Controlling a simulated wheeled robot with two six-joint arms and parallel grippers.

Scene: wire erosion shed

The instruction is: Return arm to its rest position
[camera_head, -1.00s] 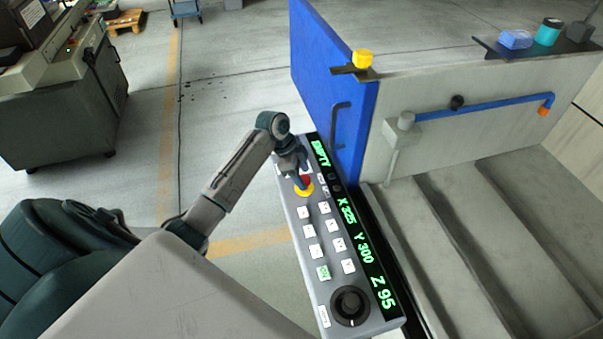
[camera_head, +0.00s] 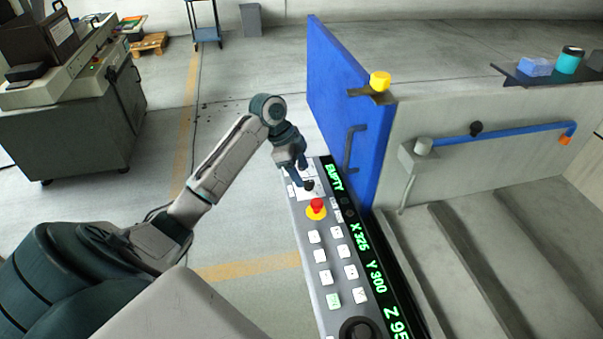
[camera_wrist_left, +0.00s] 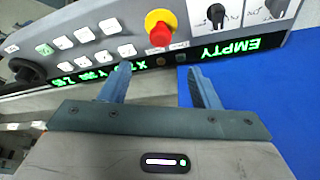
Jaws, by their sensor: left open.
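My left arm reaches in from the left in the head view. Its gripper (camera_head: 303,178) is open and empty above the far end of a grey control panel (camera_head: 305,267). The panel has a red stop button (camera_head: 317,204) on a yellow base, just nearer than the gripper. In the left wrist view, the two blue fingers of the left gripper (camera_wrist_left: 161,82) stand apart with nothing between them. The red button (camera_wrist_left: 160,34) shows beyond them, apart from the fingers. My right arm and gripper are not in view.
A blue door (camera_head: 338,90) with a handle and yellow knob stands just right of the panel's far end. Right of it are a grey wall (camera_head: 450,170) and a ribbed tank floor. A machine cabinet (camera_head: 80,130) stands at far left. Floor between is clear.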

